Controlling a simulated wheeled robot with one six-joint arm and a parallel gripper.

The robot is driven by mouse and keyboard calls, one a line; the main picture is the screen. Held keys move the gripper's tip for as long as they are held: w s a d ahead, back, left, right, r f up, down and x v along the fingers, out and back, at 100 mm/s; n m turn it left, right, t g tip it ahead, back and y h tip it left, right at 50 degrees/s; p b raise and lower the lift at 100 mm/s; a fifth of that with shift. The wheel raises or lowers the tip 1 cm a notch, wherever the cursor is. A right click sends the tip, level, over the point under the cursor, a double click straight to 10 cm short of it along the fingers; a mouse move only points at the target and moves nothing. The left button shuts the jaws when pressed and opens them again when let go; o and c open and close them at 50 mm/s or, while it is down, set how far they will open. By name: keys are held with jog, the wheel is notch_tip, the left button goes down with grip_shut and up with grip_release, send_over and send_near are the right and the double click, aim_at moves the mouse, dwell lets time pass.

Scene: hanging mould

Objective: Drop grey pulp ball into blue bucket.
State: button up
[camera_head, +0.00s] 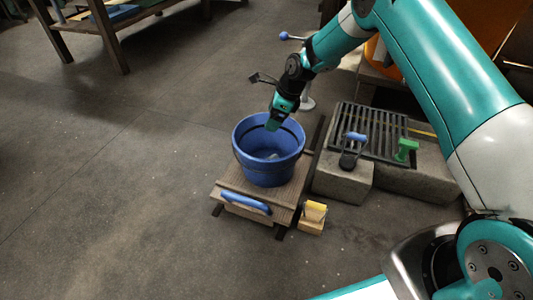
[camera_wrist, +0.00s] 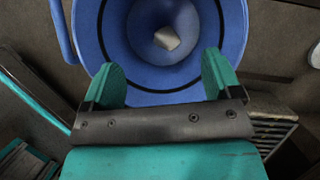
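The blue bucket (camera_head: 268,170) stands upright on a wooden platform, and the wrist view looks down into it (camera_wrist: 90,28). A pale grey lump, the pulp ball (camera_wrist: 167,38), shows inside the bucket, apart from my fingers. A small pale patch of it (camera_head: 272,156) also shows inside the bucket in the head view. My gripper (camera_head: 273,123) points down at the bucket's mouth. In the wrist view, the two teal fingers of my gripper (camera_wrist: 161,78) are spread wide with nothing between them.
The wooden platform (camera_head: 232,188) has a blue handle (camera_head: 246,202) at its front. A yellow block (camera_head: 312,216) is beside it. Stone blocks with a dark grate (camera_head: 370,125), a blue-handled tool (camera_head: 353,148) and a green tool (camera_head: 405,150) stand to the right. The floor at left is clear.

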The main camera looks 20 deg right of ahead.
jog(key=p+v, duration=0.9)
jog(key=v, duration=0.8)
jog(key=shift+r, duration=0.2)
